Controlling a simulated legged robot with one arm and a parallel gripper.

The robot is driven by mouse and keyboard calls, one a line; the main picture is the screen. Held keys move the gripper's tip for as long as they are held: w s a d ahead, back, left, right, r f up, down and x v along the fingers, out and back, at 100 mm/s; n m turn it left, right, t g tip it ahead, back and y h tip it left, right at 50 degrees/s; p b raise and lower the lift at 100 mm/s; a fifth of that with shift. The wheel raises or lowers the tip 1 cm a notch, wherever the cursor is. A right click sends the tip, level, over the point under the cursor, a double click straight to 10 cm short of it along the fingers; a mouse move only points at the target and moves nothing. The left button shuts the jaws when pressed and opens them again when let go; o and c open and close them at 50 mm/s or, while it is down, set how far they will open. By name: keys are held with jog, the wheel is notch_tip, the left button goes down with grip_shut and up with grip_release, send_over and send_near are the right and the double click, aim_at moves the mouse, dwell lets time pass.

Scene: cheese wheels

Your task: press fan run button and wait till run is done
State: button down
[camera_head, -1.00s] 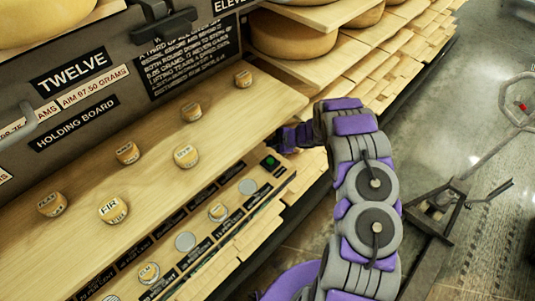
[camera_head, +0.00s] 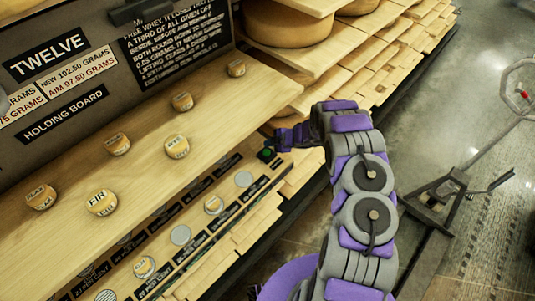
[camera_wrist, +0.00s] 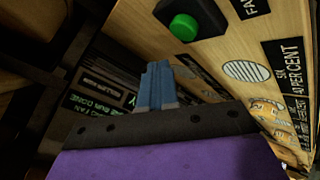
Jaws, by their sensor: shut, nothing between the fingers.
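The green fan run button (camera_head: 267,154) sits in a dark housing at the right end of the lower shelf. In the wrist view the green button (camera_wrist: 184,27) is raised in its black housing, above and slightly right of the fingers. My gripper (camera_head: 280,136) is close by the button in the head view. In the wrist view my gripper (camera_wrist: 158,68) has its blue fingers together with nothing between them. A gap shows between fingertips and button there, so they look apart.
A holding board (camera_head: 150,135) with several small labelled cheese pieces lies above the lower shelf. Round pads (camera_head: 181,235) line that shelf. Large cheese wheels (camera_head: 290,25) fill the racks behind. A metal trolley (camera_head: 440,195) stands on the open floor at right.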

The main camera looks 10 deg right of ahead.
aim_at(267, 153)
notch_tip(267, 153, down, 2)
jog(key=shift+a+f+b, duration=0.1)
jog(key=shift+b, duration=0.25)
jog(key=shift+a+f, duration=0.15)
jog(key=shift+f, duration=0.1)
jog(key=shift+a, duration=0.35)
jog(key=shift+d, duration=0.5)
jog(key=shift+a, duration=0.35)
jog(key=shift+d, duration=0.25)
jog(key=shift+a, duration=0.15)
jog(key=shift+f, duration=0.1)
